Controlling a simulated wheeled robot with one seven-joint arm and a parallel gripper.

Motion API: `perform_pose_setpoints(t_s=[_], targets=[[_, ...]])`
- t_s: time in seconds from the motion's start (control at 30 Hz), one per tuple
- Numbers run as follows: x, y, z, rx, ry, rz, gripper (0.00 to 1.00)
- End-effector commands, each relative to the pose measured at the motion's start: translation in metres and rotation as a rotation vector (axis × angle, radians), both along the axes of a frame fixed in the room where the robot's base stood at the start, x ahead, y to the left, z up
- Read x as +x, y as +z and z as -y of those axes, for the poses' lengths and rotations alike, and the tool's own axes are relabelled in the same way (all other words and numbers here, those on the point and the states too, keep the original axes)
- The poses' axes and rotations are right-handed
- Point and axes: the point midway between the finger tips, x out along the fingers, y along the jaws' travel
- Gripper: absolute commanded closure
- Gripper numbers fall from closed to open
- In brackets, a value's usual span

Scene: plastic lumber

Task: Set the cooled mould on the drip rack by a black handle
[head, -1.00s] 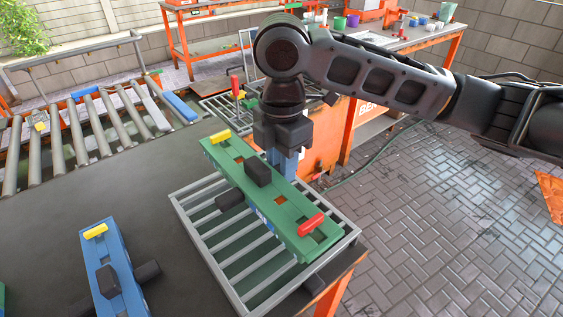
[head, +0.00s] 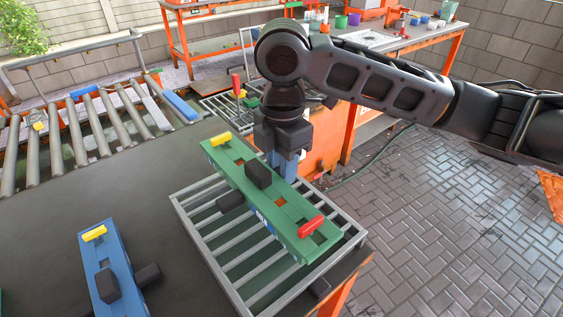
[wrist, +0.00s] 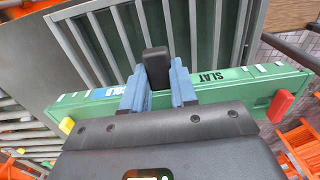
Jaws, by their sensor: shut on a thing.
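The long green mould (head: 285,208) lies level over the drip rack (head: 188,226), a grey frame of parallel bars. I cannot tell whether it touches the bars. It has a yellow grip at its far end, a red grip at its near end, and black handles (head: 258,175) at its middle. My gripper (head: 284,162) is at the mould's far side, near the middle, shut on the mould. In the wrist view, its blue fingers (wrist: 157,88) stand either side of a black handle (wrist: 156,62). The exact contact is hidden. The green mould (wrist: 230,84) shows the word SLAT.
A blue mould (head: 112,265) with a yellow grip and black handles lies on the dark table (head: 60,220) at the near left. A roller conveyor (head: 100,128) runs at the far left. An orange workbench (head: 345,120) stands behind. The table between rack and blue mould is clear.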

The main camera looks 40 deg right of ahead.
Motion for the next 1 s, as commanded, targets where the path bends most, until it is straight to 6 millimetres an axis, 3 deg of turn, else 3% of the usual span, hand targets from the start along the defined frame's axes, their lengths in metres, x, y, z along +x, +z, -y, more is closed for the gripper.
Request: perform_pose_setpoints(t_s=[0.5, 1.0], targets=[[0.0, -0.046, 0.0, 0.001, -0.001, 0.001, 1.0], [0.0, -0.051, 0.0, 0.001, 0.0, 0.002, 1.0]])
